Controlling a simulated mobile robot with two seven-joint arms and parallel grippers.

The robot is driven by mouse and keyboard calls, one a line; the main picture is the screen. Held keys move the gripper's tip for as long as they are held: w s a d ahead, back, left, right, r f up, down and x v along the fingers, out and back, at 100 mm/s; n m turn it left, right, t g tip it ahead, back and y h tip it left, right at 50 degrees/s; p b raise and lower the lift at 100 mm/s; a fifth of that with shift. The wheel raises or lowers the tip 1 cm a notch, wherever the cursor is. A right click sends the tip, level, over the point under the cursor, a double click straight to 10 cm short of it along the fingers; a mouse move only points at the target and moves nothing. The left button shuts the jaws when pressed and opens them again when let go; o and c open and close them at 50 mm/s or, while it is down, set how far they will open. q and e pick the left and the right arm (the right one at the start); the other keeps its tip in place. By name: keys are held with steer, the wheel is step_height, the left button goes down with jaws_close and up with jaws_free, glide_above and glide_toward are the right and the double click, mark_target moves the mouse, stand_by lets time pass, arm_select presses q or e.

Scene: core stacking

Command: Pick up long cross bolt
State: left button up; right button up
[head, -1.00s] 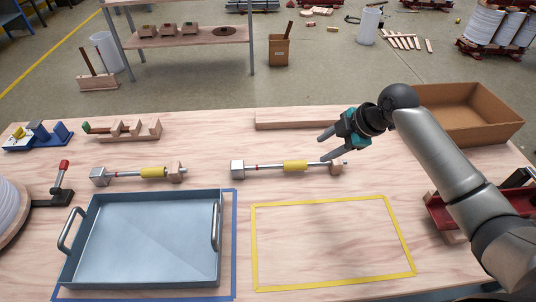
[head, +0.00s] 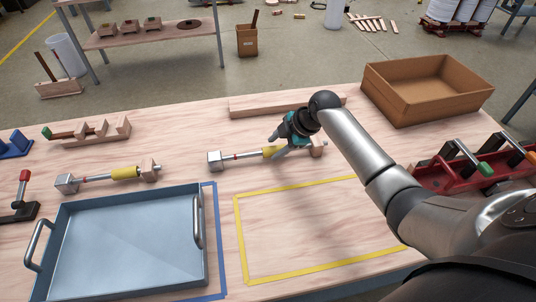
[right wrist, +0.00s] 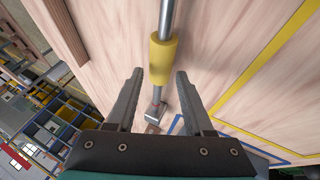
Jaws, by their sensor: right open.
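The long cross bolt is the longer of two silver rods, with a yellow sleeve (head: 268,152), a metal block head (head: 214,160) at its left end and a wooden block (head: 316,147) near its right end. It lies across the middle of the table. My right gripper (head: 275,147) is open at the yellow sleeve, partly covering the rod in the head view. In the right wrist view, the rod with the yellow sleeve (right wrist: 163,58) runs between the two spread fingers (right wrist: 160,75), and neither finger visibly grips it. My left gripper is not in view.
A shorter similar bolt (head: 126,173) lies to the left. A blue tray (head: 203,262) stands in front of it. A yellow tape rectangle (head: 238,232) marks bare table. A wooden bar (head: 250,106) lies behind, with a cardboard box (head: 412,108) and red rack (head: 455,178) to the right.

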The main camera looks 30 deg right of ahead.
mark_target(269, 153)
steer(key=shift+b+x, duration=0.4)
steer(key=shift+x, duration=1.1)
jaws_close()
steer(key=shift+r, duration=0.1)
